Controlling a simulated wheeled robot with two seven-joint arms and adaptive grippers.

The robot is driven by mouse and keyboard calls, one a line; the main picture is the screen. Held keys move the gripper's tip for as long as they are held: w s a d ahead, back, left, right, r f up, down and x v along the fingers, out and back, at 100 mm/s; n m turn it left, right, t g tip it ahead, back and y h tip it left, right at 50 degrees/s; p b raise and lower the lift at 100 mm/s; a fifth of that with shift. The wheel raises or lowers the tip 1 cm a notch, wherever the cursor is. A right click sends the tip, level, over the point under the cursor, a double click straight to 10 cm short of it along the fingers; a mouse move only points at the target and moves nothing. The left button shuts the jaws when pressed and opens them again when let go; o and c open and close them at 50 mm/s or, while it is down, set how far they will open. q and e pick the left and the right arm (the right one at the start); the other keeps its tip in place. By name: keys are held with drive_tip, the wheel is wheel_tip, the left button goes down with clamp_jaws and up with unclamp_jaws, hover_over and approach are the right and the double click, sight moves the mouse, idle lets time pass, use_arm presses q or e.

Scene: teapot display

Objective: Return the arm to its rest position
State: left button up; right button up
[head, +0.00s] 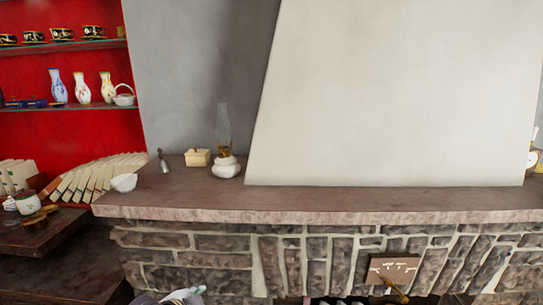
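Neither of my grippers shows clearly in the head view. A small grey and pale form is cut off by the bottom edge, left of the middle; I cannot tell whether it is part of my arm. No gripper fingers can be made out, and no held thing is visible. The stone mantel (390,200) spans the view, and no arm is over it.
On the mantel's left stand a white bowl (124,182), a small bell (163,162), a cream box (197,157) and a glass oil lamp (225,165). Red shelves (95,50) hold vases and cups. A dark table (45,232) is at left. The mantel's middle is clear.

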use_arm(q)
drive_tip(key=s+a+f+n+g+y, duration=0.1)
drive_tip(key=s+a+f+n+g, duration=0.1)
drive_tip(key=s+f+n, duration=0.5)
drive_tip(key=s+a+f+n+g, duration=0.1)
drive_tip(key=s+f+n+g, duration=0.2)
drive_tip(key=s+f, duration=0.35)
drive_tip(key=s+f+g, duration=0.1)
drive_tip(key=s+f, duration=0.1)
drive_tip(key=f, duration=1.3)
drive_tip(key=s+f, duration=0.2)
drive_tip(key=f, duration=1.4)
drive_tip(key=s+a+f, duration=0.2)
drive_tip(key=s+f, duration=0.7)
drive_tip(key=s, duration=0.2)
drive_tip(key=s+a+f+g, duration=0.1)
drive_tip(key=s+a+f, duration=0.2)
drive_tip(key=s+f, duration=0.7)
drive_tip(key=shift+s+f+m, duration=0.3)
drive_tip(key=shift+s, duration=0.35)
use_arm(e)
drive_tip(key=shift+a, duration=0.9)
